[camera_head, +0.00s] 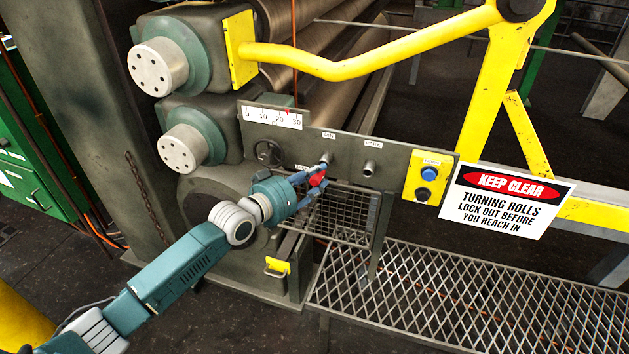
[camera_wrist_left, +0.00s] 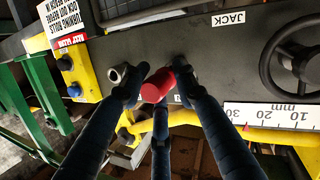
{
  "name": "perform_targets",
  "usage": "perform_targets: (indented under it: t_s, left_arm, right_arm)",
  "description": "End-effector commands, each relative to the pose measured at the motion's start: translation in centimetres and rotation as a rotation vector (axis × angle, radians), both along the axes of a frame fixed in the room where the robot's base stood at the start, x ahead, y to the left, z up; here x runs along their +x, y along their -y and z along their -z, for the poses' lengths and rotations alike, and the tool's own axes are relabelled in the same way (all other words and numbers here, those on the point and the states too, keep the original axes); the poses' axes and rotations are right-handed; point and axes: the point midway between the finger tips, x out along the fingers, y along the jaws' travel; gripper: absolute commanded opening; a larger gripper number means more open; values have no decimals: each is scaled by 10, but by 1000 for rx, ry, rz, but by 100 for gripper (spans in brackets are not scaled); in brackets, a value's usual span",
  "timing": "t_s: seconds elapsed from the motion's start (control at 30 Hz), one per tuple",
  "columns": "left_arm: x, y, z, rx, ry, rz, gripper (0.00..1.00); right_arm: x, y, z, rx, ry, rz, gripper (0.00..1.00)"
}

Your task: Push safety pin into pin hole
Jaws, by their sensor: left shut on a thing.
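My left gripper (camera_head: 318,184) is shut on the red safety pin (camera_head: 316,178), close in front of the dark control panel (camera_head: 345,149). In the left wrist view its dark fingers (camera_wrist_left: 157,88) close around the pin's red round end (camera_wrist_left: 156,86). The pin's shaft is hidden, so I cannot tell whether its tip touches or enters a hole. A metal socket (camera_head: 328,157) sits on the panel just above the gripper, and a second metal socket (camera_head: 370,167) sits to its right. I cannot tell which opening is the pin hole. My right gripper is not in view.
A handwheel (camera_head: 268,152) and a scale plate (camera_head: 272,117) sit left on the panel. A yellow button box (camera_head: 427,177) and a warning sign (camera_head: 506,199) stand right. Metal rolls (camera_head: 335,75) lie behind. A mesh guard (camera_head: 340,215) is below the panel.

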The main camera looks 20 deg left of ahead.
Motion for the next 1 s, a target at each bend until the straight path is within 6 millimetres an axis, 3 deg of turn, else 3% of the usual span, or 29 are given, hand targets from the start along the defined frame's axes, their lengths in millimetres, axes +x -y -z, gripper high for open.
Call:
perform_targets:
  t_s: [1.0]
  left_arm:
    - [23,1,0,-1,2,0,0]
  right_arm:
    - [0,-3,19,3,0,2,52]
